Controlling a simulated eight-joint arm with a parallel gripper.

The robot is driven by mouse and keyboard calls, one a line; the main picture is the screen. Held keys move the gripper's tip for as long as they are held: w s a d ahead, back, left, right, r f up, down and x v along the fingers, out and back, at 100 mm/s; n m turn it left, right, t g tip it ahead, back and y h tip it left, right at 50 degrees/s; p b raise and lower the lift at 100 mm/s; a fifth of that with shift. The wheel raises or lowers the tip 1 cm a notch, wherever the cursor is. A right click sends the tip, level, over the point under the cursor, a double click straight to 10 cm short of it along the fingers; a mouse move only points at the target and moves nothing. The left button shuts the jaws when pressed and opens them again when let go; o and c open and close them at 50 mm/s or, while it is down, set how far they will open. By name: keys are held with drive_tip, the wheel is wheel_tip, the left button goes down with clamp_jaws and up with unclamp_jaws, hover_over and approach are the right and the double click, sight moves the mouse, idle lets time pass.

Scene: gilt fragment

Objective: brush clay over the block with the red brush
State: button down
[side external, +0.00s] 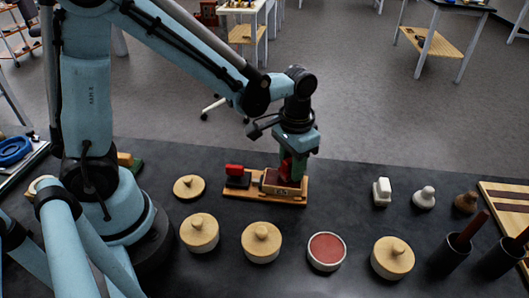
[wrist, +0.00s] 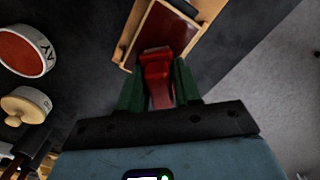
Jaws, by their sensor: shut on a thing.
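My gripper (side external: 294,172) is shut on the red brush (wrist: 157,68), which shows between its green fingers in the wrist view. The brush points down at the block (wrist: 165,32), a pale-edged piece with a reddish-brown top. In the wrist view the brush end overlaps the block's near edge; I cannot tell whether it touches. In the side view the block (side external: 272,181) sits on a wooden board (side external: 240,193), just left of and below my gripper. An open round pot of red-brown clay (side external: 326,249) stands in front, and in the wrist view the pot (wrist: 27,52) shows the letters "AY".
A red-topped black piece (side external: 236,176) sits at the board's left end. Wooden-lidded pots (side external: 262,241) stand nearby, and a loose wooden lid (side external: 188,187) lies left. Dark cups (side external: 452,254), one holding a brush, and small stamps (side external: 424,198) stand right. The table between is clear.

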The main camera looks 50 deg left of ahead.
drive_tip(key=shift+w+d, duration=1.15)
wheel_tip(320, 180, up, 8)
drive_tip(key=shift+r, duration=0.15)
drive_tip(key=shift+s, duration=0.15)
